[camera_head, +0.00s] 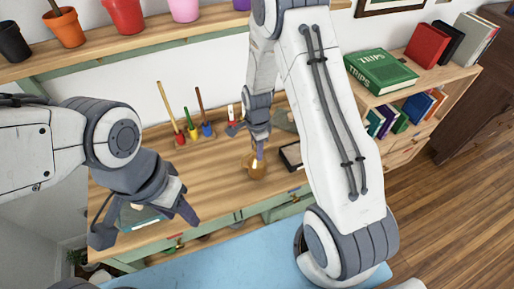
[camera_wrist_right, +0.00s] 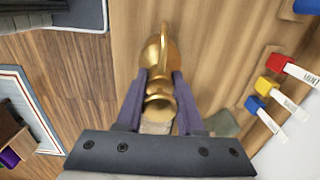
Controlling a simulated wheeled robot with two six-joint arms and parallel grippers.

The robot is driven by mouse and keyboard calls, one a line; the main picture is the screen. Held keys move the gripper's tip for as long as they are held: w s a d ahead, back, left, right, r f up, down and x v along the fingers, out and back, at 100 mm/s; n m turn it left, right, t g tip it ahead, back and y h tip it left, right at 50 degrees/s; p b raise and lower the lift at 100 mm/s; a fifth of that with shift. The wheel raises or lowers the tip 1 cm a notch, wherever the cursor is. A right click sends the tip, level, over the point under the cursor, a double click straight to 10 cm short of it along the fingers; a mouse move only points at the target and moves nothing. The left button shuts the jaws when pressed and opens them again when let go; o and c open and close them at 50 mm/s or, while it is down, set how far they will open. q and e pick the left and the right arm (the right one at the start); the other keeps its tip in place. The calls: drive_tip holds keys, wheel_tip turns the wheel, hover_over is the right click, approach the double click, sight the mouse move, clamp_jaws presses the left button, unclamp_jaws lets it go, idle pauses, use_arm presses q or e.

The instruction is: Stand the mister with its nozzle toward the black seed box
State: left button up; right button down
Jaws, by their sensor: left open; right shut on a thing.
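The brass mister (camera_head: 255,170) is at the wooden worktop, left of the black seed box (camera_head: 290,157). My right gripper (camera_head: 259,150) comes down over the mister and is shut on it. In the right wrist view, the mister (camera_wrist_right: 158,52) sits between the fingers of my right gripper (camera_wrist_right: 162,82), with a slim curved part pointing to the top of the picture. I cannot tell which part is the nozzle, or whether its base touches the wood. A dark box edge (camera_wrist_right: 80,14) shows at top left there. My left gripper (camera_head: 146,222) is open and empty over the worktop's front left.
Several coloured holders with upright tools (camera_head: 192,133) stand at the worktop's back left. Labelled red, yellow and blue blocks (camera_wrist_right: 268,87) show in the wrist view. A shelf with pots (camera_head: 125,15) hangs above. A bookcase (camera_head: 410,90) stands right. Bare wood lies left of the mister.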

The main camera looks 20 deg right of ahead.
drive_tip(key=shift+f, duration=0.2)
drive_tip(key=c, duration=0.5)
unclamp_jaws()
